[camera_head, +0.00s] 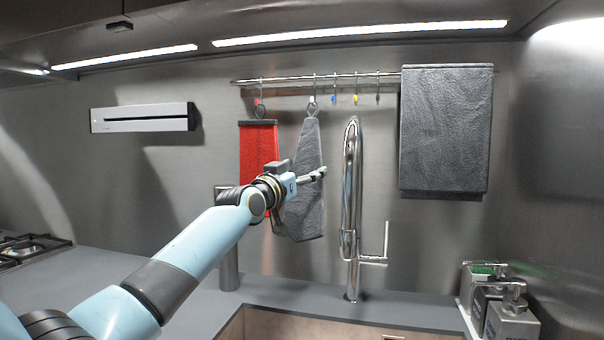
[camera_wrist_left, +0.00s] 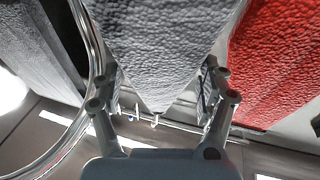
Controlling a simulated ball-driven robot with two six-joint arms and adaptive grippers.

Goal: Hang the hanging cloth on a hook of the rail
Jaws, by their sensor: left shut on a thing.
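A grey cloth (camera_head: 308,146) with a loop at its top hangs below the rail (camera_head: 300,80). Its loop is at a hook with a white tag (camera_head: 313,99); I cannot tell for sure whether the hook carries it. My left gripper (camera_head: 302,198) is shut on the grey cloth in its middle part, partly covering it. In the left wrist view the cloth (camera_wrist_left: 160,40) runs between the two fingers (camera_wrist_left: 160,78). My right gripper is not in view.
A red cloth (camera_head: 258,140) hangs close on the left. Other hooks with blue and yellow tags (camera_head: 355,99) are free. A large dark towel (camera_head: 445,130) covers the rail's right end. A tall chrome tap (camera_head: 351,200) stands just right of the grey cloth. Soap bottles (camera_head: 510,318) stand at right.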

